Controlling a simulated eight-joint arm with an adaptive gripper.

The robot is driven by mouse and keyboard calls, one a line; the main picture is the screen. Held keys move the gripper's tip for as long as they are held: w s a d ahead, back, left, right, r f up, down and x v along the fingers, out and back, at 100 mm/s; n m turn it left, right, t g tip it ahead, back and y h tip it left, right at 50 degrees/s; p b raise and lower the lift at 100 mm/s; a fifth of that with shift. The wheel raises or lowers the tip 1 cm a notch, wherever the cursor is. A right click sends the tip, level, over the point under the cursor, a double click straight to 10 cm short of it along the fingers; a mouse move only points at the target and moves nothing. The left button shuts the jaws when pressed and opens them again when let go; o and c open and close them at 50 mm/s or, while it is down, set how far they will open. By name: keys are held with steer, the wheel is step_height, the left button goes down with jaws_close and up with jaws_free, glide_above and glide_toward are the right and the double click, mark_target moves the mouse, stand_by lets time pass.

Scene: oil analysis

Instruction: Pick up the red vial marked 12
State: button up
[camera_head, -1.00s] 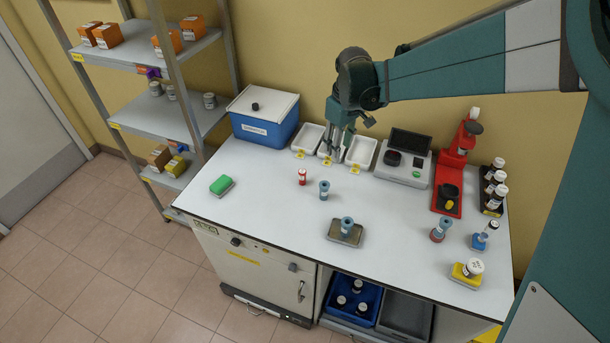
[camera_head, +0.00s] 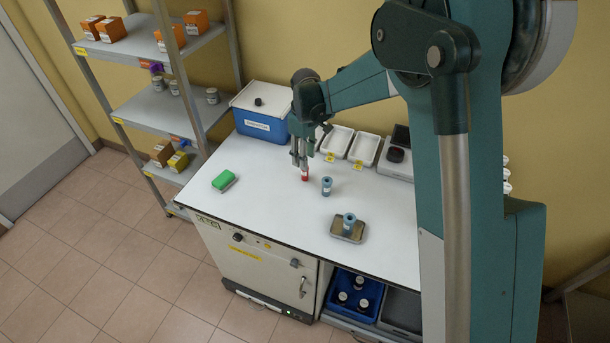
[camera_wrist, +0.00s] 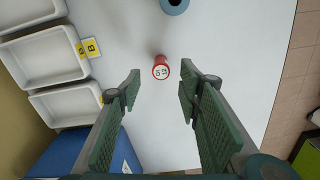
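The red vial (camera_head: 305,176) stands upright on the white bench top, to the left of a blue-grey vial. In the wrist view the red vial (camera_wrist: 161,71) shows from above, its white top marked with small print that looks like 12. My gripper (camera_head: 299,163) is just above and beside it in the head view. In the wrist view my gripper (camera_wrist: 158,88) is open, with its two green-padded fingers apart. The red vial is between and just beyond the fingertips. Nothing is held.
A blue-grey vial (camera_head: 326,186) stands close to the right. Another (camera_head: 349,221) stands on a small tray. White trays (camera_head: 337,139) and a blue bin (camera_head: 262,128) lie behind. A green sponge (camera_head: 223,181) is to the left. My arm hides the bench's right side.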

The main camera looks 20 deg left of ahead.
mark_target(305, 173)
steer(key=shift+f, duration=0.1)
steer(key=shift+f, duration=1.2)
steer(key=shift+f, duration=0.1)
steer(key=shift+s+a+f, duration=0.1)
steer(key=shift+f, duration=2.4)
steer(key=c, duration=0.9)
